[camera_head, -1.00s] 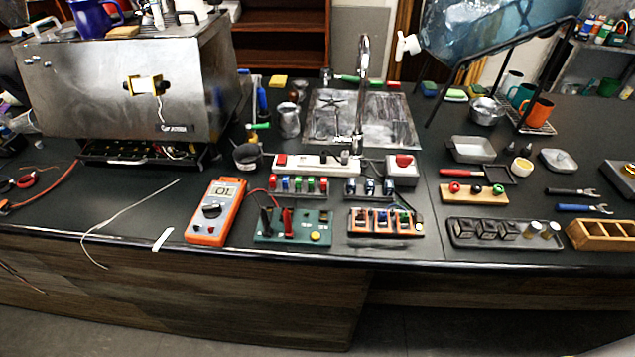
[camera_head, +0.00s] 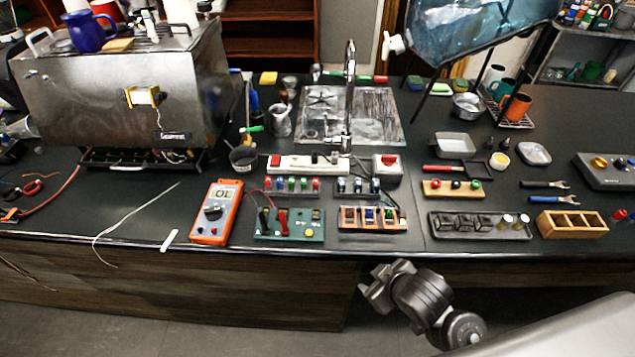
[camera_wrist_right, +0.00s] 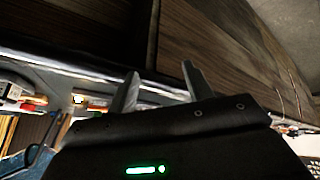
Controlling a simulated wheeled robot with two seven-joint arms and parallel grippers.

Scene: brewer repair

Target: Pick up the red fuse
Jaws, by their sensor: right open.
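Small coloured fuse-like pieces stand in a rack (camera_head: 291,193) near the middle of the counter; a red one (camera_head: 316,184) is at its right end. Another rack (camera_head: 358,195) beside it holds blue and dark ones. An orange-framed block (camera_head: 372,224) in front holds several coloured pieces. Which piece is the red fuse is hard to tell at this size. My right gripper (camera_head: 368,285) is in front of and below the counter's front edge, apart from all these things. In the right wrist view its two fingers (camera_wrist_right: 160,84) are spread with nothing between them. My left gripper is out of view.
An orange multimeter (camera_head: 216,212) and a green board with leads (camera_head: 288,230) lie near the counter's front edge (camera_head: 300,249). A dark tray (camera_head: 480,234) and a wooden box (camera_head: 571,230) are at right. A faucet (camera_head: 349,100) rises at the sink behind the racks.

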